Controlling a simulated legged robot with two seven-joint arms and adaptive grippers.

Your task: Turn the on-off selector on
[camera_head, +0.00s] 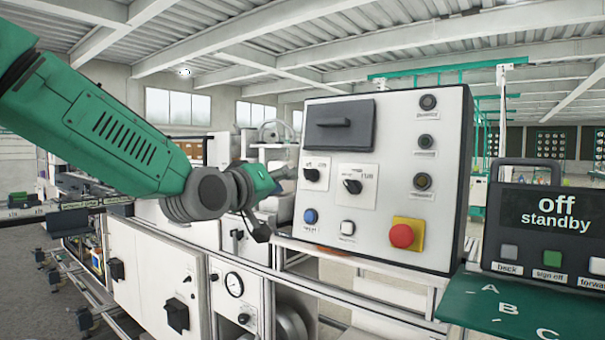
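A white control box (385,238) with dark sides stands upright in the middle of the view. Its left black selector knob (312,175) sits on a white plate with small, barely legible labels that look like off and on. A second black selector (352,186) is to its right. My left gripper (279,188) is just left of the box, near the left selector and apart from it as far as I can see. It is small and seen side-on, so its finger opening is unclear. A display (548,212) at the right reads "off standby". My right gripper is not in view.
The box also carries a red mushroom button (402,236) on yellow, a blue button (310,216), a white button (348,228) and a dark handle (340,124). White cabinets (150,265) with black knobs and a gauge (233,284) stand below left. A green shelf (525,310) is at lower right.

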